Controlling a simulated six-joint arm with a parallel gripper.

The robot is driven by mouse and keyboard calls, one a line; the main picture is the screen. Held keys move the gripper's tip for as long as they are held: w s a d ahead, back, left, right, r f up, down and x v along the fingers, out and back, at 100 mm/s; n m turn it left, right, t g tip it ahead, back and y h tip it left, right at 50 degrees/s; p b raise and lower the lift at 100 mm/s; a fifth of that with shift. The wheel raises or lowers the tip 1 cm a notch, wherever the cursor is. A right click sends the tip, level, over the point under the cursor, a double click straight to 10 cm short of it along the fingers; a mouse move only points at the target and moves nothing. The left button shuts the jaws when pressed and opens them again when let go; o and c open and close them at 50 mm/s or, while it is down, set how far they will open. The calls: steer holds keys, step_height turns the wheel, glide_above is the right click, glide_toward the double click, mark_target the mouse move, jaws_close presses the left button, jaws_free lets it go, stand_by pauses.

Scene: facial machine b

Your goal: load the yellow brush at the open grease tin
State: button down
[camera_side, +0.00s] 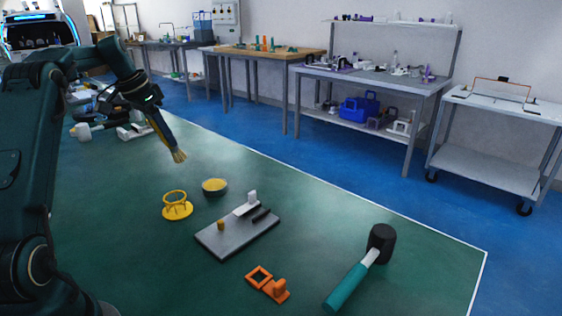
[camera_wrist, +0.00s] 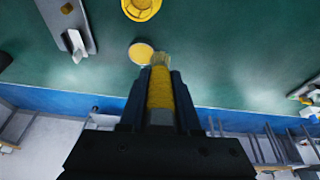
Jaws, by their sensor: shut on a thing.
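The yellow brush (camera_wrist: 160,92) is held between the dark fingers of my gripper (camera_wrist: 161,78), its bristles pointing out past the fingertips. In the side view the tan bristles (camera_side: 179,155) point down and to the right from my gripper (camera_side: 163,132), clear of the table. The open grease tin (camera_side: 214,190) is a low dark round tin with yellow grease, standing on the green table below and to the right of the bristles. In the wrist view the tin (camera_wrist: 140,53) shows just left of the bristle tips. The bristles appear apart from the grease.
A yellow ring stand (camera_side: 177,210) is left of the tin. A grey plate (camera_side: 237,240) with a white block and a small yellow peg lies in front. Orange parts (camera_side: 268,284) and a teal-handled mallet (camera_side: 360,270) lie nearer. The table right of the tin is clear.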

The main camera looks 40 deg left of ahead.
steer(key=w+d+f+t, duration=0.2)
steer(key=w+d, duration=0.2)
steer(key=w, duration=0.1)
steer(key=shift+t, duration=0.4)
steer(key=shift+w+f, duration=0.1)
steer(key=shift+f, duration=2.9)
steer(key=shift+f, duration=0.6)
step_height(320, 180, up, 7)
